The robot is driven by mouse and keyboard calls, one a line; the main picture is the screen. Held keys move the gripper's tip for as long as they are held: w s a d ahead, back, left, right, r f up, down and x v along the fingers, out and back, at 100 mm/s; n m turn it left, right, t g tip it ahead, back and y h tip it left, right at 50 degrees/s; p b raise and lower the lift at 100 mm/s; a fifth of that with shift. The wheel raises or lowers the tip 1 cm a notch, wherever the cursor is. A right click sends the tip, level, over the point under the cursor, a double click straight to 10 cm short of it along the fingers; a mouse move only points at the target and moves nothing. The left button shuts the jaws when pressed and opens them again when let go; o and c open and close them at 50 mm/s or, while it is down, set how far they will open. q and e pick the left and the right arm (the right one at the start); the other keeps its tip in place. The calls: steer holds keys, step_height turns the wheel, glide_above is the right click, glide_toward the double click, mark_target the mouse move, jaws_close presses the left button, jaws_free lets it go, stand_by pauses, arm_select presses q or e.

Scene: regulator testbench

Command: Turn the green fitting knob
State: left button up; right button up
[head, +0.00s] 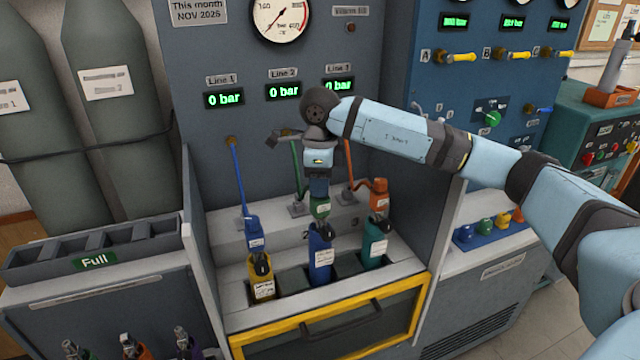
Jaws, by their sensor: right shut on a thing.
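The green fitting (321,210) sits on top of the blue bottle (321,262), the middle one in the bench recess. A green hose (297,165) runs down behind it. My right gripper (319,194) points straight down from above and is shut on the green fitting's knob. Its jaws and wrist hide most of the knob. My left gripper is not in view.
A blue fitting (253,232) on a yellow bottle (262,282) stands to the left. An orange fitting (379,196) on a teal bottle (374,245) stands close on the right. The pressure displays (284,91) read 0 bar. A yellow-framed drawer front (330,318) lies below.

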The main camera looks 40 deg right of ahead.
stand_by(0.5)
steer(key=o, duration=0.9)
steer(key=shift+o, duration=0.2)
step_height(320, 180, up, 14)
steer(key=shift+f, duration=0.1)
